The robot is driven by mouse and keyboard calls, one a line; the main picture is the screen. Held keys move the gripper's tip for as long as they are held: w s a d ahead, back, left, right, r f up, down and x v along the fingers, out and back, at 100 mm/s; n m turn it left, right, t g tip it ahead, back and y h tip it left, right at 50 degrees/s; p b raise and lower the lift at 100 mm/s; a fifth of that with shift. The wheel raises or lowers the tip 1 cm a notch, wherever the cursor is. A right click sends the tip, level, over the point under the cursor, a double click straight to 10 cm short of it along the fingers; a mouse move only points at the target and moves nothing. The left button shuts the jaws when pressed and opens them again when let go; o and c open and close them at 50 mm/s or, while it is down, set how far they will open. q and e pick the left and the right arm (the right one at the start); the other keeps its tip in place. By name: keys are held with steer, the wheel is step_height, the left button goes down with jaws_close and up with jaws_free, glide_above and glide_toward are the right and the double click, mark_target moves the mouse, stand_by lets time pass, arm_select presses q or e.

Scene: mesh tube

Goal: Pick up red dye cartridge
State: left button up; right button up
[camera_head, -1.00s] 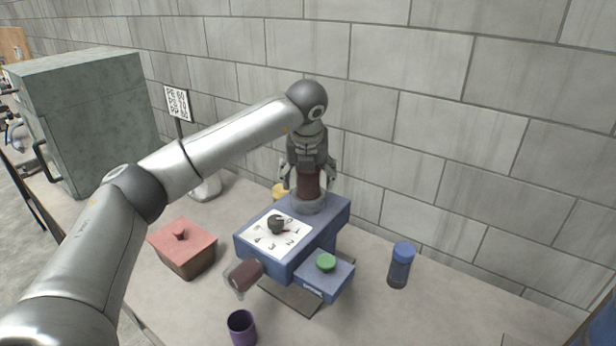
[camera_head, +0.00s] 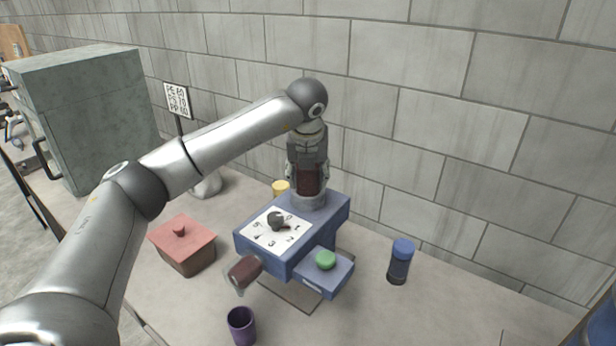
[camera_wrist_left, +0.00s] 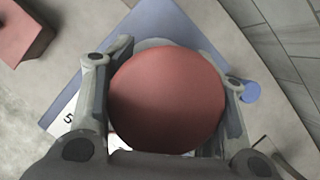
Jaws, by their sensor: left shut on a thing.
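The red dye cartridge (camera_head: 308,181) stands upright in the grey ring socket on top of the blue machine (camera_head: 262,254). In the left wrist view its round red top (camera_wrist_left: 167,100) fills the middle. My left gripper (camera_head: 307,172) comes down from above and is shut on the cartridge, with one finger on each side of it. The cartridge's lower end is hidden in the socket. My right gripper is not in view.
The machine has a numbered dial (camera_head: 277,222) and a green button (camera_head: 325,260). Around it stand a red-lidded box (camera_head: 183,246), a purple cup (camera_head: 242,325), a blue-capped bottle (camera_head: 400,262) and a yellow item (camera_head: 281,187). A block wall is behind.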

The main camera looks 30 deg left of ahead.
arm_select(q)
steer(key=shift+r+b, duration=0.4)
steer(key=shift+r, duration=0.1)
steer(key=s+d+r+b, duration=0.3)
steer(key=s+r+b, duration=0.1)
steer(key=s+r, duration=0.8)
steer(key=shift+s, duration=0.85)
